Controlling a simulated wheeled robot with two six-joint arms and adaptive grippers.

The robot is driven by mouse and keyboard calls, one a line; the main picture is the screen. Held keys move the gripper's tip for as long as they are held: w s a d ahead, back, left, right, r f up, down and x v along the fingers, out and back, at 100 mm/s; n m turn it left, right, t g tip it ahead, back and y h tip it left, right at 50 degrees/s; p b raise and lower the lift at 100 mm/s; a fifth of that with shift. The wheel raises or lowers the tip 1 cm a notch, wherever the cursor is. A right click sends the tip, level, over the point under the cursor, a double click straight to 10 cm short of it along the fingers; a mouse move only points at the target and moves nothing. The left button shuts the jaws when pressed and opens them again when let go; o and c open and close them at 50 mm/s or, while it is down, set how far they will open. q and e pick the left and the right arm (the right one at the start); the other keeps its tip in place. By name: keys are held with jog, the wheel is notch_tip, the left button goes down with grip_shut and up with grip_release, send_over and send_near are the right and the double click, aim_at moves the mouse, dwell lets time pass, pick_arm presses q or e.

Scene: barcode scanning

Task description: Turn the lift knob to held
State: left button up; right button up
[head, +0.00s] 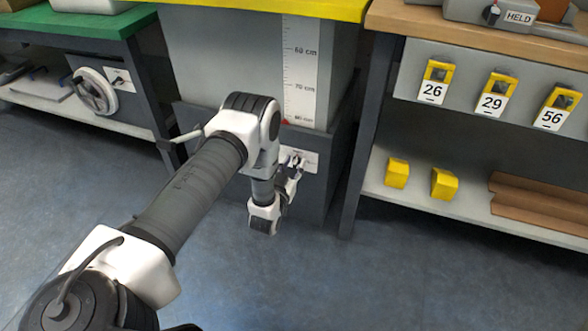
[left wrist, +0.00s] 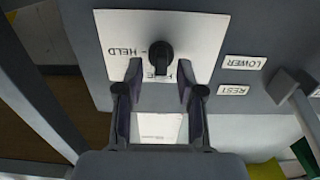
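The black lift knob (left wrist: 160,55) sits on a white plate (left wrist: 205,32) on a grey panel in the left wrist view. The plate reads HELD upside-down to the left of the knob; another word below it is partly covered. The knob's grip runs up and down in this picture, not toward HELD. My left gripper (left wrist: 158,78) is open, with one fingertip on each side of the knob's lower end; contact cannot be told. In the head view my left gripper (head: 292,164) is at the plate (head: 309,160) under the scale, and it hides the knob. My right gripper is out of view.
Labels LOWER (left wrist: 244,62) and REST (left wrist: 233,90) and a lever (left wrist: 302,108) are beside the plate. A green bench with a handwheel (head: 95,90) stands left. A shelf with yellow numbered tags (head: 495,92) stands right. The blue floor (head: 420,265) is clear.

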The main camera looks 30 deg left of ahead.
pick_arm(q)
jog(key=shift+w, duration=0.1)
grip_shut()
